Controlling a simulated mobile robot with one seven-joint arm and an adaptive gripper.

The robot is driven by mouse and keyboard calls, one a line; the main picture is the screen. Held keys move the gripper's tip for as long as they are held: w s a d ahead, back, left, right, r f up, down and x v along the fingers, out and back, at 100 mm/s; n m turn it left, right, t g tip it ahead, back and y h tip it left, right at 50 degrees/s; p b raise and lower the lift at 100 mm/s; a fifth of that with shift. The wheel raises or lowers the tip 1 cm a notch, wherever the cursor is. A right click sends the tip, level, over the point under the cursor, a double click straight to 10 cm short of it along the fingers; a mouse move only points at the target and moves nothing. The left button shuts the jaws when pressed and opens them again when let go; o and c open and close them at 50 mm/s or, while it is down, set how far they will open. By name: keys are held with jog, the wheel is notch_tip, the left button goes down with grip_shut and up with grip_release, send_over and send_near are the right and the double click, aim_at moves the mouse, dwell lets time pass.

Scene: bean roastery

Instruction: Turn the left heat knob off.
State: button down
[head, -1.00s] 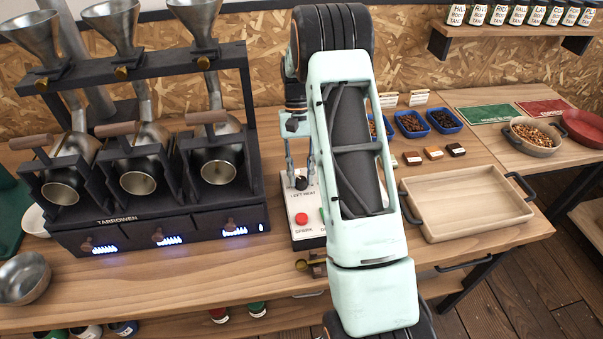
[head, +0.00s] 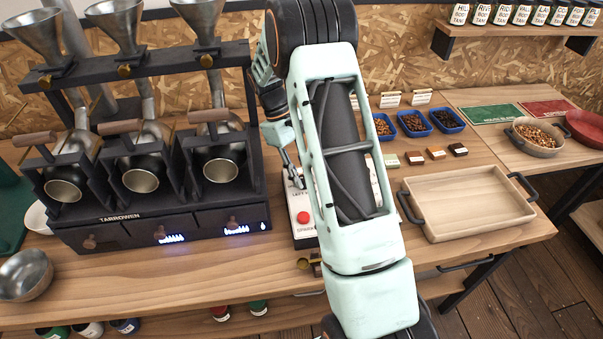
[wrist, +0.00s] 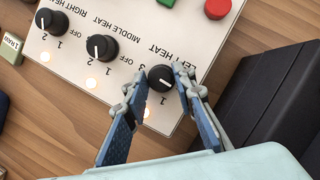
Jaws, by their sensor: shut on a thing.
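The left heat knob (wrist: 160,78) is a round black dial with a white pointer mark on the white control panel (wrist: 124,30). In the wrist view my gripper (wrist: 160,76) has its two fingers on opposite sides of it, shut on it. The dial setting it points to is hard to read. In the head view my gripper (head: 296,182) is tilted down at the panel, and my arm hides most of the panel and the knob. The left burner (head: 92,242) of the roaster shows no flame; the middle (head: 172,238) and right (head: 238,228) burners show blue-white flames.
The middle heat knob (wrist: 102,48) and right heat knob (wrist: 52,21) sit beside the left one, each with a lit lamp near it. A red button (wrist: 217,8) is close by. The dark roaster (head: 150,220) stands left of the panel. A wooden tray (head: 470,208) is right.

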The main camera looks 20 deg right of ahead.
jog(key=shift+s+n, duration=0.1)
jog(key=shift+n, duration=0.3)
jog(key=c, duration=1.6)
grip_release()
